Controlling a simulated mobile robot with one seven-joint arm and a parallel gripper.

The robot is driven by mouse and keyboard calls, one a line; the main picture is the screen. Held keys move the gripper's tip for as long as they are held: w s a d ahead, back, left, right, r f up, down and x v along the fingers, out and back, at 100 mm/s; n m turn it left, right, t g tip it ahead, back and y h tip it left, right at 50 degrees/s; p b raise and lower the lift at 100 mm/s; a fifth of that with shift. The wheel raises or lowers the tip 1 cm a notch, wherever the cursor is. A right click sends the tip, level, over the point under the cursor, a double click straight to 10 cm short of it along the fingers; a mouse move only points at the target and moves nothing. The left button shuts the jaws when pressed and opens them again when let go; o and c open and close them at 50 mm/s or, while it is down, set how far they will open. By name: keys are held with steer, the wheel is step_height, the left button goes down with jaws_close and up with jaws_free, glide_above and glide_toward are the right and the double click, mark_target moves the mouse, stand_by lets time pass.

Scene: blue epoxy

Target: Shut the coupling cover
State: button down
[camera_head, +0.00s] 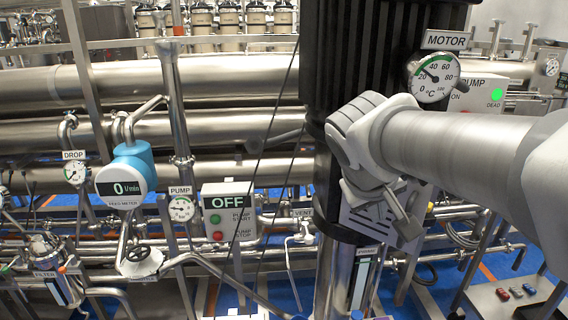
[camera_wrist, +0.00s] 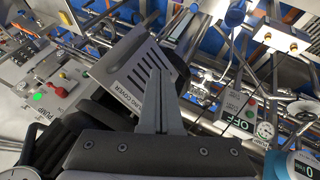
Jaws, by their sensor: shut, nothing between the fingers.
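The coupling cover (camera_head: 365,219) is a light grey plate with dark slots, low on the black motor column in the head view. In the wrist view the cover (camera_wrist: 122,76) carries printed lettering and slots and stands at an angle, with a dark face along its right edge. My gripper (camera_head: 408,222) is at the right part of the cover in the head view. In the wrist view my gripper (camera_wrist: 159,78) has its fingers together and empty, overlapping the cover's lower right part. I cannot tell whether they touch it. My wrist hides part of the cover and column.
The black motor column (camera_head: 345,60) rises behind my arm, with a temperature gauge (camera_head: 434,77) close above it. A pump control box (camera_head: 229,212) reading OFF and a blue feed meter (camera_head: 126,179) are to the left. Steel pipes crowd both sides of the column.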

steer(key=w+d+f, duration=0.6)
steer(key=d+f, duration=0.1)
steer(key=f, duration=0.1)
steer(key=shift+d+p, duration=0.3)
steer(key=shift+p, duration=0.1)
steer(key=shift+w+d, duration=0.15)
stand_by(0.3)
